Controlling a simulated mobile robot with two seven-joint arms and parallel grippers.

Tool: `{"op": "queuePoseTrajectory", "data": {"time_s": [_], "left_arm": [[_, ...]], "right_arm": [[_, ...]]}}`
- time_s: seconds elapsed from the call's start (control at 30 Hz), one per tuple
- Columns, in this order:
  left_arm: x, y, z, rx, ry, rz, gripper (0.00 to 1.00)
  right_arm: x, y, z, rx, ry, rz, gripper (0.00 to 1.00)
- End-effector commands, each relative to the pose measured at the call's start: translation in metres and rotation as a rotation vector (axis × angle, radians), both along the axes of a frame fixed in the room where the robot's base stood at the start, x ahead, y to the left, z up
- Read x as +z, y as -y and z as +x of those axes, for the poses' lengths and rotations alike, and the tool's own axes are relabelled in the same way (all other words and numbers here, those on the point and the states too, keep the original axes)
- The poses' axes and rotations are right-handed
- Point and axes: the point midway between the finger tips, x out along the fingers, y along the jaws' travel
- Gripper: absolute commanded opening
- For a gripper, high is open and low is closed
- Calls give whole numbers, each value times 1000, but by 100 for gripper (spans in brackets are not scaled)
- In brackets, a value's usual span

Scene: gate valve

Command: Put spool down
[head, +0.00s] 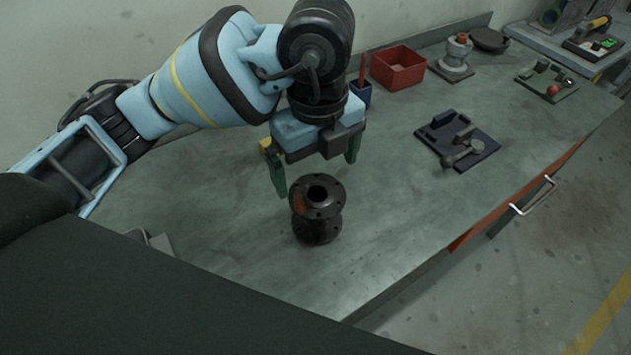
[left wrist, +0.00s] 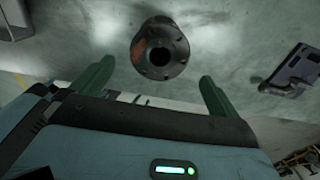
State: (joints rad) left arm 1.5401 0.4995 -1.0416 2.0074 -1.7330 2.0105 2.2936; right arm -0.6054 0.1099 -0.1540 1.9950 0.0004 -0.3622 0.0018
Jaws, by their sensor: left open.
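The spool (head: 317,208) is a dark flanged pipe piece with bolt holes and a reddish patch on its upper flange. It stands upright on the grey workbench (head: 240,225) near the front edge. It also shows in the left wrist view (left wrist: 160,50), ahead of the fingers. My left gripper (head: 317,175) is open and empty, with its green fingers apart. It is above and behind the spool in the head view, and the left wrist view shows clear space between fingers and spool. My right gripper is not in view.
A dark blue plate with metal parts (head: 457,140) lies to the right. A red bin (head: 398,68), a blue cup (head: 361,94) and a valve-like part (head: 456,57) stand along the back. A green plate (head: 546,82) lies far right. The bench between spool and blue plate is clear.

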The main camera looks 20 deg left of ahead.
Motion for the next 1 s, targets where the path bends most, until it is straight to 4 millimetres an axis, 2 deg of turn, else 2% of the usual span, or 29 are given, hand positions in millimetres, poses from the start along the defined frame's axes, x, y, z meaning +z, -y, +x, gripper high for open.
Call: {"op": "queuePoseTrajectory", "data": {"time_s": [0.03,0.23,1.0], "left_arm": [[11,0,1,1,6,1,100],[26,0,0,1,0,1,100],[27,0,0,1,-2,0,100]], "right_arm": [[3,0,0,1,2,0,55],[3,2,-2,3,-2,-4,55],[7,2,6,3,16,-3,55]]}}
